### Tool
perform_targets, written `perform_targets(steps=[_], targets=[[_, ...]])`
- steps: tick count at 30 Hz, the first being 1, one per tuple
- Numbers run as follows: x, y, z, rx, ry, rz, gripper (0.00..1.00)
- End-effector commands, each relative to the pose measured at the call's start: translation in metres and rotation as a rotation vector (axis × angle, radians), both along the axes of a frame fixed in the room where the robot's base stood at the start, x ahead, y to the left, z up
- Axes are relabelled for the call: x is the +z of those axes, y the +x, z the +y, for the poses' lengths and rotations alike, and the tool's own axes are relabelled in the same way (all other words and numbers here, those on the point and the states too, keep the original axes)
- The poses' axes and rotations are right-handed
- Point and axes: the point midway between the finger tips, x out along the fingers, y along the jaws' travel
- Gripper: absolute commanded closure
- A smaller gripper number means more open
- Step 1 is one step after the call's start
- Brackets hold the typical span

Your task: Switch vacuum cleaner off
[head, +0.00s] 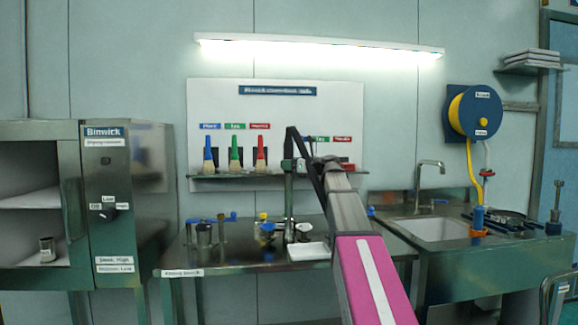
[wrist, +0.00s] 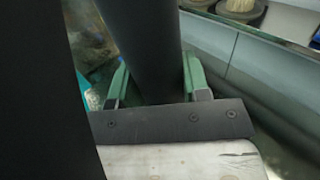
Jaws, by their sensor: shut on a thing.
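My gripper (wrist: 155,76) has its green fingers shut on a thick black tube (wrist: 145,30), one on each side of it. In the head view my gripper (head: 295,164) is at the end of my pink and grey arm, in front of the wall board and above the bench. The black tube (head: 302,150) slants down there from a bent top end. It may be the vacuum cleaner's tube, but I cannot tell for sure. I can make out no vacuum cleaner body or switch in either view.
A steel bench (head: 240,262) holds several small tools and a white tray (head: 309,251). Blue, green and red brushes (head: 234,155) stand on a shelf above. An oven-like cabinet (head: 107,200) with a dial is at left. A sink (head: 440,228) and yellow hose reel (head: 461,112) are at right.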

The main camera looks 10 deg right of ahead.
Motion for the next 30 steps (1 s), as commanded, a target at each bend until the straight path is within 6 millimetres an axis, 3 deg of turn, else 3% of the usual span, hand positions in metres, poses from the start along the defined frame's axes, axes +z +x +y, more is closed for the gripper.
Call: perform_targets(steps=[6,7,9,20,30], targets=[[-0.001,0.0,0.0,0.0,0.001,-0.001,0.81],[-0.002,0.0,0.0,0.0,0.0,0.0,0.51],[-0.001,0.0,0.0,0.0,0.0,0.0,0.31],[0.001,-0.001,-0.002,-0.001,-0.001,-0.001,0.31],[0.0,-0.037,-0.047,-0.003,-0.001,-0.001,0.31]])
